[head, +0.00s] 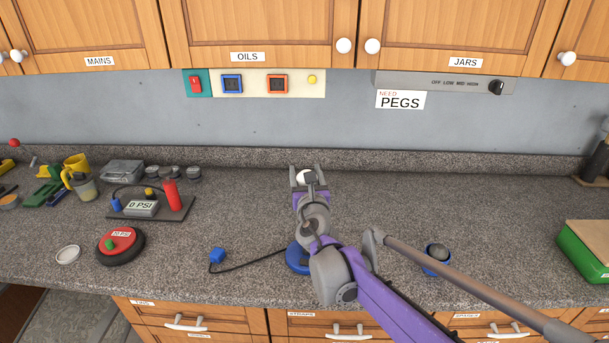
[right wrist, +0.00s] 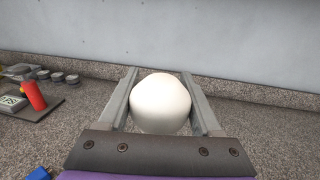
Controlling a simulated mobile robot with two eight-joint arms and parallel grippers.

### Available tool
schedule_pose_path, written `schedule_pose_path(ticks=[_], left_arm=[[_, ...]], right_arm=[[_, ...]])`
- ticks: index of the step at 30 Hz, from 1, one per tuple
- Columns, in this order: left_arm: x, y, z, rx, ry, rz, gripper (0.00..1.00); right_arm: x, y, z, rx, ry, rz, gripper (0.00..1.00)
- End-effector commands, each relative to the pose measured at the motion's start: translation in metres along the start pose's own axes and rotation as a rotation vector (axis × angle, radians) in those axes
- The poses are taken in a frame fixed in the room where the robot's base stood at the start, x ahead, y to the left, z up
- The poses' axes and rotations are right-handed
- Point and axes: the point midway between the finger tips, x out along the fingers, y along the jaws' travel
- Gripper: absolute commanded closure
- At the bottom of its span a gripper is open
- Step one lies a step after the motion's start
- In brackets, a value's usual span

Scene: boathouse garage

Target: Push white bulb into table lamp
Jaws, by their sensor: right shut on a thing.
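My right gripper (head: 305,174) reaches over the worktop toward the back wall. It is shut on the white bulb (head: 302,177); the right wrist view shows the round bulb (right wrist: 160,103) between the two grey fingers. A round blue base (head: 296,259) stands near the front of the worktop, mostly hidden behind my right arm. A dark cord runs left from it to a blue plug (head: 217,255). It looks like the table lamp, but its socket is not visible. The bulb is held farther back than this base, apart from it. My left gripper is not in view.
A small blue cup-like item (head: 437,259) with a dark top stands right of my arm. A red disc on a tyre (head: 120,244) and a pressure gauge board (head: 148,207) stand left. A green crate (head: 585,251) is far right. The worktop's right middle is clear.

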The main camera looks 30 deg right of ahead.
Motion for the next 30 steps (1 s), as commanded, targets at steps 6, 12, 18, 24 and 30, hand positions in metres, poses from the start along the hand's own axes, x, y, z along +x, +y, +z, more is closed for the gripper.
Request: schedule_pose_path(ticks=[6,12,18,24,30], left_arm=[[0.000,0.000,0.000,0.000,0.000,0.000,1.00],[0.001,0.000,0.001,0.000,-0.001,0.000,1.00],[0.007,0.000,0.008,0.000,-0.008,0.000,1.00],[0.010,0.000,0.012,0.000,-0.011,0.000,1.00],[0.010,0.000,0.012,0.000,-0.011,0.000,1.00]], right_arm=[[0.000,0.000,0.000,0.000,0.000,0.000,1.00],[0.000,0.000,-0.011,-0.002,0.001,0.000,1.00],[0.000,-0.001,-0.034,-0.003,0.001,0.000,1.00],[0.000,-0.001,-0.047,-0.002,0.001,0.000,1.00],[0.000,-0.001,-0.049,-0.001,0.000,0.000,1.00]])
